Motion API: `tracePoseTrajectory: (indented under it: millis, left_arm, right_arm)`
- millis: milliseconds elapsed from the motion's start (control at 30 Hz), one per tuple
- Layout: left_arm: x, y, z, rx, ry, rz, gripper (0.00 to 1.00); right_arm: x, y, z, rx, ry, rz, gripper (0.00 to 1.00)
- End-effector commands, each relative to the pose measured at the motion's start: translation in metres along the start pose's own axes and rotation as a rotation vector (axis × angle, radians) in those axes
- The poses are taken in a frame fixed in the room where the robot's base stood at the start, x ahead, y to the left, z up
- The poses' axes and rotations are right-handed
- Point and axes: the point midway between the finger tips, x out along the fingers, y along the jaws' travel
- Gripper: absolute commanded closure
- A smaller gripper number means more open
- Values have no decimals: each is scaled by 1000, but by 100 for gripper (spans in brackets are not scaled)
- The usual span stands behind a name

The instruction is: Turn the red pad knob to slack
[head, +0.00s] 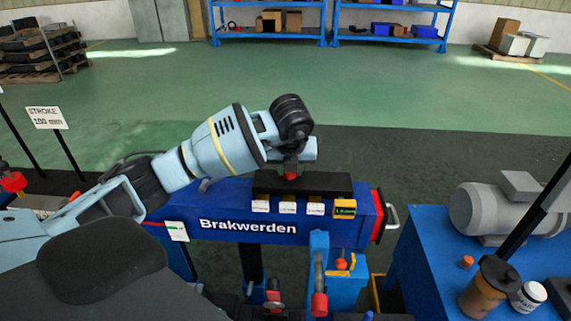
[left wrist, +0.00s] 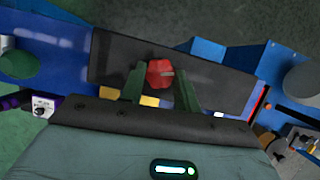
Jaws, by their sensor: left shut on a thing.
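The red pad knob (head: 290,176) sits on a black panel (head: 330,186) on top of the blue Brakwerden stand (head: 220,210). My left gripper (head: 291,168) is over the panel and shut on the knob, pointing down. In the left wrist view the red knob (left wrist: 158,72) shows between the two green fingers (left wrist: 160,88), with a pale pointer mark toward the right. In the head view the gripper hides most of the knob. Several small label cards (head: 287,207) line the panel's front, too small to read. My right gripper is not in view.
A small yellow-framed display (head: 344,209) is at the panel's right end. A "STROKE 100 mm" sign (head: 46,117) stands at left. A blue bench (head: 425,265) at right holds a grey motor (head: 500,210) and jars. Red-handled levers (head: 319,304) stand in front. The floor behind is open.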

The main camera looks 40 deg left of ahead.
Motion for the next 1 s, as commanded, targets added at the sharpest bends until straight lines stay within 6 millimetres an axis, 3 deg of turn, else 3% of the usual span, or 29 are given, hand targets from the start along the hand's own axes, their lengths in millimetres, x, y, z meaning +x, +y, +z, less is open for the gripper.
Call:
tracePoseTrajectory:
  millis: [100, 400, 1000]
  left_arm:
    - [-6, -2, 2, -102, -4, 39, 91]
    - [-5, -4, 2, -362, -3, 146, 91]
    - [-1, -6, 3, -687, 0, 283, 91]
  right_arm:
    - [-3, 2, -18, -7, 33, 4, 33]
    - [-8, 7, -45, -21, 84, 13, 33]
    - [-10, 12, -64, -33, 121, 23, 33]
